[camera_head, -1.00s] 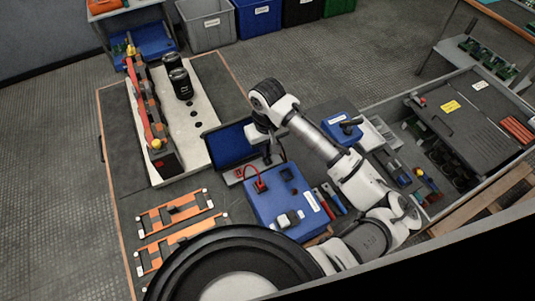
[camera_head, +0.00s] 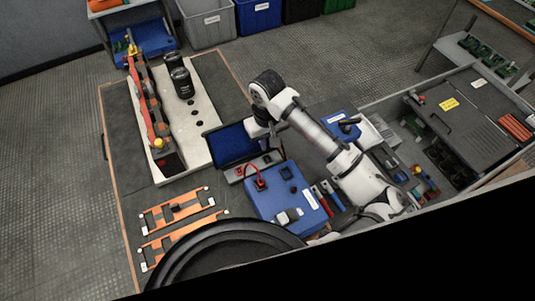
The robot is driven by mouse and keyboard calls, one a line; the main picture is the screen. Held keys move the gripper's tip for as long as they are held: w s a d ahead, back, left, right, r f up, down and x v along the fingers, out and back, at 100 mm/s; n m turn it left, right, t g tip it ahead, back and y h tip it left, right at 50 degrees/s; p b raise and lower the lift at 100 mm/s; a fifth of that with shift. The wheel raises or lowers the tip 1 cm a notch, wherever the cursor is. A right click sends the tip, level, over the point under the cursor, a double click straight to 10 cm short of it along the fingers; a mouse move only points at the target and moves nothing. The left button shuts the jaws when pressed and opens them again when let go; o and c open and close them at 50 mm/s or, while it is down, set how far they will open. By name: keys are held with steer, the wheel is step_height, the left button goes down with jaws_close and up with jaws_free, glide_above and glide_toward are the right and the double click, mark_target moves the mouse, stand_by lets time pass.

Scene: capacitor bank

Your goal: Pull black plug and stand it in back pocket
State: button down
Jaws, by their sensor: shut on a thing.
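My gripper (camera_head: 276,142) hangs below the white wrist, over the right edge of the blue tray. It is shut on a small dark thing, apparently the black plug; the wrist and fingers hide most of it. A blue box (camera_head: 265,203) lies in front of it, with a red plug and red cable (camera_head: 251,172) and a black socket (camera_head: 287,172) on top. A grey strip with pockets (camera_head: 239,174) lies between the tray and the box, just below my gripper. I cannot tell which pocket is empty.
The blue-lined tray (camera_head: 228,146) stands behind the strip. Orange brackets (camera_head: 180,229) lie front left. Red and blue tools (camera_head: 328,195) lie right of the box.

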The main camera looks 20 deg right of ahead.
steer(key=shift+r, duration=0.15)
steer(key=shift+r+p, duration=0.3)
steer(key=shift+r, duration=0.8)
steer(key=shift+s+d+b, duration=0.35)
steer(key=shift+s+d, duration=0.15)
steer(key=shift+s, duration=1.05)
steer(key=shift+s+d+b, duration=0.35)
steer(key=shift+s+d, duration=0.1)
steer(key=shift+s, duration=1.15)
steer(key=shift+s+d+b, duration=0.35)
steer(key=shift+s+d, duration=0.15)
steer(key=shift+s, duration=1.05)
steer(key=shift+f, duration=0.1)
steer(key=shift+f+b, duration=0.65)
steer(key=shift+f, duration=0.05)
steer(key=shift+f+b, duration=0.4)
steer(key=shift+f, duration=0.1)
